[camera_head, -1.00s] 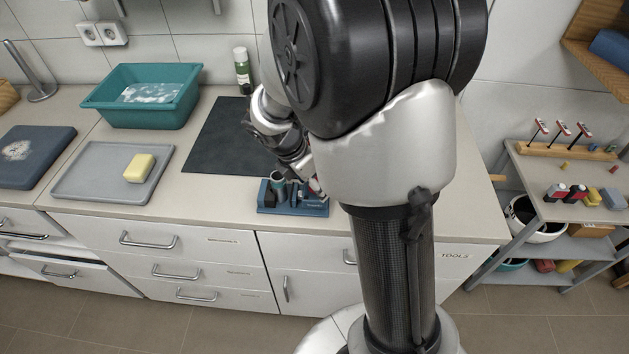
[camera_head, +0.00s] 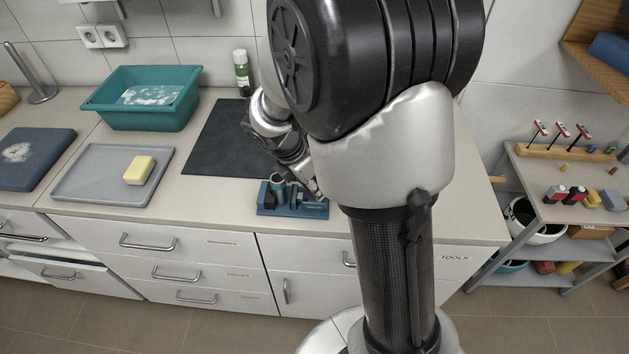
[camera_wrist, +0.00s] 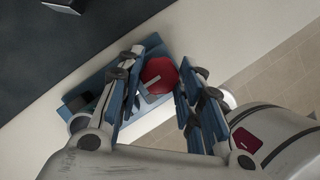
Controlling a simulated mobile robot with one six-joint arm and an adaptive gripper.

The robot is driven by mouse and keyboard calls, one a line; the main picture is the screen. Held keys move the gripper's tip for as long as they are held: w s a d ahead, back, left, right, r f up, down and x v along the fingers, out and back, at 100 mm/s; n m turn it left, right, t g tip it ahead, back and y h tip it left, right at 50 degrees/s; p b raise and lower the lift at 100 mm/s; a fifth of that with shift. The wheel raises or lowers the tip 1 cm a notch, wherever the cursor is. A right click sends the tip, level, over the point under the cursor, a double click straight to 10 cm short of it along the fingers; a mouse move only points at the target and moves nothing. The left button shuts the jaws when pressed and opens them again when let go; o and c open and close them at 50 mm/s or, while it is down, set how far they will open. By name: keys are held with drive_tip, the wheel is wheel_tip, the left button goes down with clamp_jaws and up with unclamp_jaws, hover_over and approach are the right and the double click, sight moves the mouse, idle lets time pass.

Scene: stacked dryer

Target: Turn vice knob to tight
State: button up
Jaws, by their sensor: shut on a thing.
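The blue vice (camera_head: 290,207) stands on the counter near its front edge, with a grey cylinder (camera_head: 277,182) upright at its left. In the wrist view, the vice's blue base (camera_wrist: 92,90) lies below my gripper, and the round red knob (camera_wrist: 158,72) with a pale pointer line sits between the fingers. My gripper (camera_wrist: 170,72) is shut on the red knob. In the head view, my gripper (camera_head: 312,187) is at the right part of the vice, and my arm hides much of it. I cannot read any markings around the knob.
A dark mat (camera_head: 232,140) lies behind the vice. A grey tray (camera_head: 85,180) with a yellow sponge (camera_head: 139,170) and a teal basin (camera_head: 145,97) are farther left. A shelf unit (camera_head: 560,205) is at the right.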

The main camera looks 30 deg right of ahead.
drive_tip(key=shift+p, duration=0.3)
drive_tip(key=m+g+p, duration=0.1)
drive_tip(key=m+p, duration=0.1)
drive_tip(key=m+g+p, duration=0.1)
drive_tip(key=m+p, duration=0.1)
drive_tip(key=m, duration=0.1)
drive_tip(key=shift+w+r, duration=0.15)
drive_tip(key=m+g+p, duration=0.1)
drive_tip(key=m+p, duration=0.1)
drive_tip(key=m, duration=0.1)
drive_tip(key=m+g+y+p, duration=0.1)
drive_tip(key=m+p, duration=0.1)
drive_tip(key=m, duration=0.1)
drive_tip(key=shift+w+d+m+y+p, duration=0.15)
drive_tip(key=shift+m+y+p, duration=0.15)
drive_tip(key=m+y+p, duration=0.1)
drive_tip(key=m, duration=0.2)
drive_tip(key=m+g+y+p, duration=0.1)
drive_tip(key=m, duration=0.2)
drive_tip(key=shift+w+d+p, duration=0.1)
drive_tip(key=shift+d+p, duration=0.05)
drive_tip(key=shift+p, duration=0.25)
drive_tip(key=m+y+p, duration=0.1)
drive_tip(key=m+y, duration=0.1)
drive_tip(key=m, duration=0.4)
drive_tip(key=shift+d, duration=0.1)
drive_tip(key=shift+y, duration=0.3)
drive_tip(key=o, duration=1)
drive_tip(key=shift+o, duration=0.2)
